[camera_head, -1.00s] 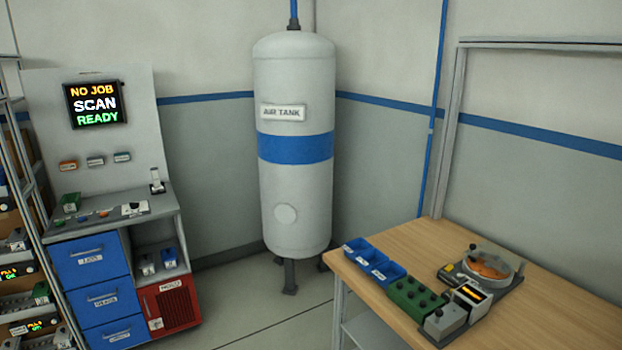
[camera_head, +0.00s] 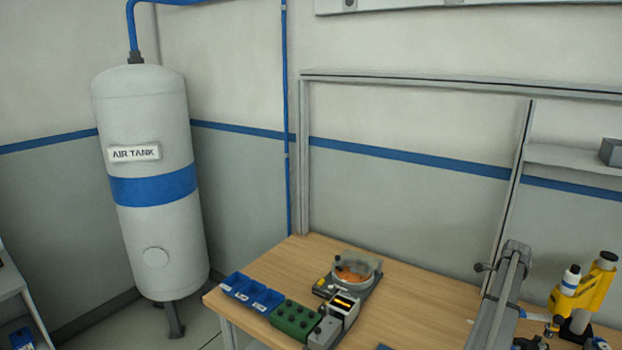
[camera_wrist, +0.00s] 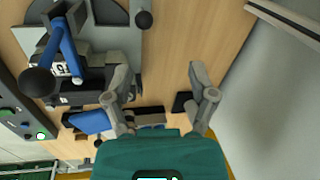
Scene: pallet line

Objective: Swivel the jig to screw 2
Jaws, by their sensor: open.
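My gripper (camera_wrist: 160,72) is open in the wrist view, its two grey fingers spread with bare wood bench between them. A dark fixture (camera_wrist: 85,82) with a blue lever (camera_wrist: 68,45) and black ball knobs lies to the left of the fingers, with a small white numbered label. I cannot tell for sure whether this is the jig. A black ball knob (camera_wrist: 144,20) stands above and left of the space between the fingers. No screw numbered 2 can be made out.
In the head view, the wood bench (camera_head: 415,307) bears blue bins (camera_head: 250,292), a green block (camera_head: 296,319) and a bowl of orange parts (camera_head: 356,268). A grey upright device (camera_head: 503,295) and a yellow tool (camera_head: 584,290) stand at the right. An air tank (camera_head: 155,220) is at the left.

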